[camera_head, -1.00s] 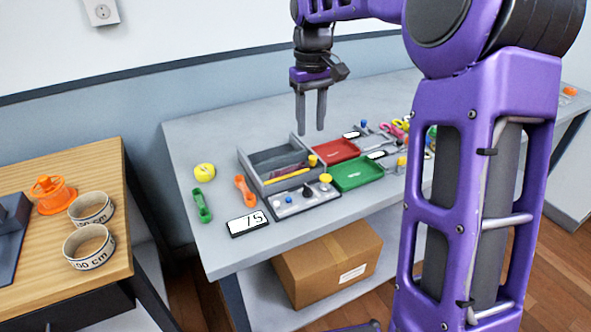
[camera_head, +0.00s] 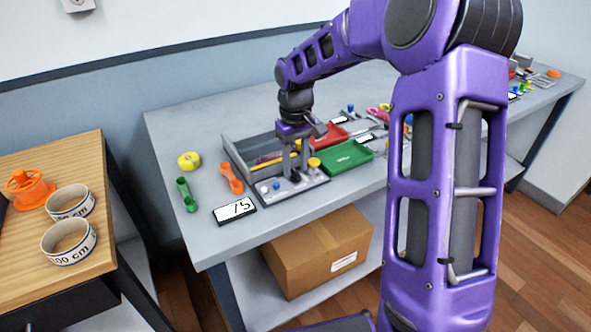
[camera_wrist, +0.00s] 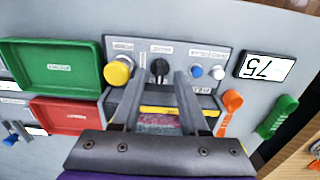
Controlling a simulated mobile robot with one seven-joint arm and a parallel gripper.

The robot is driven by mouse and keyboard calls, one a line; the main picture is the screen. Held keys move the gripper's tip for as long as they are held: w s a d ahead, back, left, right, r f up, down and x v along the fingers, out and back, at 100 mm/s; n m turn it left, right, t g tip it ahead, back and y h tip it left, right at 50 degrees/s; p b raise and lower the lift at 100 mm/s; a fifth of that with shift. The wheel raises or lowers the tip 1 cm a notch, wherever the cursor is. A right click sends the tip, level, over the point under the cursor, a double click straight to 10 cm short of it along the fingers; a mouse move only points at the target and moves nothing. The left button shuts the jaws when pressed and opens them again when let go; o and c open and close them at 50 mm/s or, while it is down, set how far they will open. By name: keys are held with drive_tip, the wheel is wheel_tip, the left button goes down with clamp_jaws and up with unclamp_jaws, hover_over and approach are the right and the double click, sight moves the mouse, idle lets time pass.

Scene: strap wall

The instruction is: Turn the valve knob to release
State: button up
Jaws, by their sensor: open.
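A grey control panel (camera_head: 300,187) sits at the front edge of an organizer on the table. In the wrist view, a black knob (camera_wrist: 160,67) stands on the panel (camera_wrist: 206,59), between a yellow knob (camera_wrist: 118,71) and a blue button (camera_wrist: 196,71). The small labels are too blurred to read, so I cannot tell for sure which one is the valve knob. My gripper (camera_head: 293,172) is low over the panel, pointing down. In the wrist view the fingers of my gripper (camera_wrist: 159,74) are open, one on either side of the black knob; contact cannot be told.
A display reading 75 (camera_head: 234,210) lies left of the panel. A green tray (camera_head: 347,156) and red tray (camera_head: 328,134) are to the right. Orange (camera_head: 231,178) and green (camera_head: 186,194) tools and a yellow tape (camera_head: 189,161) lie left. A cardboard box (camera_head: 318,250) is below.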

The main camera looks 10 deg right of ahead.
drive_tip(key=shift+f, duration=0.6)
clamp_jaws()
